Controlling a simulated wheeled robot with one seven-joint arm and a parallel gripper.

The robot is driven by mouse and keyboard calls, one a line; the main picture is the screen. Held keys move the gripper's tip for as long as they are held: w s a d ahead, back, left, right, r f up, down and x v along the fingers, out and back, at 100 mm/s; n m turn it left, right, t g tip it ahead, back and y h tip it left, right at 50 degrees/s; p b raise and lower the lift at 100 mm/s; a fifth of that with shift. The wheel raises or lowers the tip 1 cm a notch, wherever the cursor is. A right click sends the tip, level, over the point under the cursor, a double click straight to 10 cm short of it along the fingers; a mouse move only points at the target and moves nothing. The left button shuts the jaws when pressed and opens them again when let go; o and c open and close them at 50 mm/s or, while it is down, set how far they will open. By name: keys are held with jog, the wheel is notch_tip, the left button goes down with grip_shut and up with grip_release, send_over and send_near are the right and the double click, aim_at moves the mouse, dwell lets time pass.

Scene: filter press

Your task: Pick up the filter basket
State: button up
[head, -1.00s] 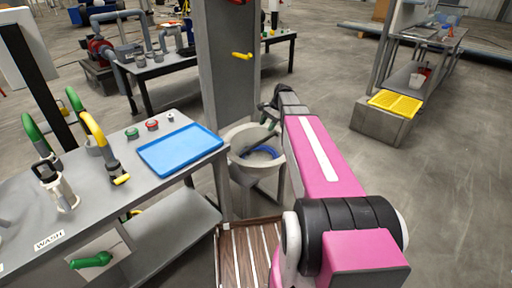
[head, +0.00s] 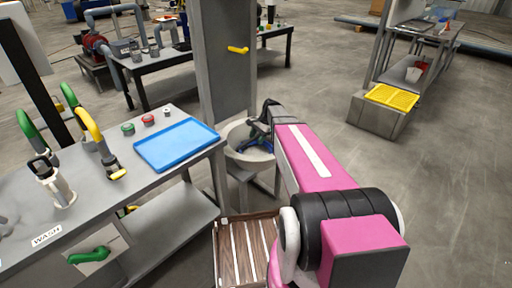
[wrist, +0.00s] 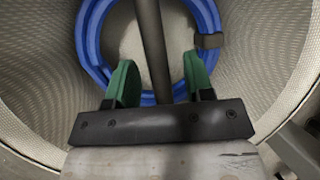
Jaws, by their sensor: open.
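The filter basket seems to be the pale round tub (head: 236,162) with mesh walls at the end of the grey table; its mesh wall fills the wrist view (wrist: 262,45). A dark bar (wrist: 154,45) runs across the wrist view above the hose, perhaps the basket's handle. My gripper (head: 258,141) is down in the mouth of the tub. In the wrist view its green fingers (wrist: 158,82) are open, one on each side of the bar, with gaps between. Whether the bar lies at fingertip depth is unclear.
A grey post (head: 228,75) with a yellow handle stands just behind the tub. The grey table (head: 150,205) with a blue tray (head: 176,144) is close on the left. A wooden slatted crate (head: 230,262) stands in front. Open floor lies to the right.

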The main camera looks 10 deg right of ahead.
jog(key=shift+f, duration=0.1)
grip_shut()
jog(key=shift+a, duration=0.1)
jog(key=shift+r, duration=1.75)
jog(key=w+d, duration=0.1)
jog(key=d, duration=0.4)
jog(key=w+d, duration=0.1)
jog(key=d, duration=0.5)
jog(key=w+d, duration=0.1)
jog(key=d, duration=0.5)
jog(key=shift+w+d+r, duration=0.1)
jog(key=shift+d+r, duration=0.2)
jog(key=shift+d, duration=0.05)
jog(key=shift+r, duration=1.25)
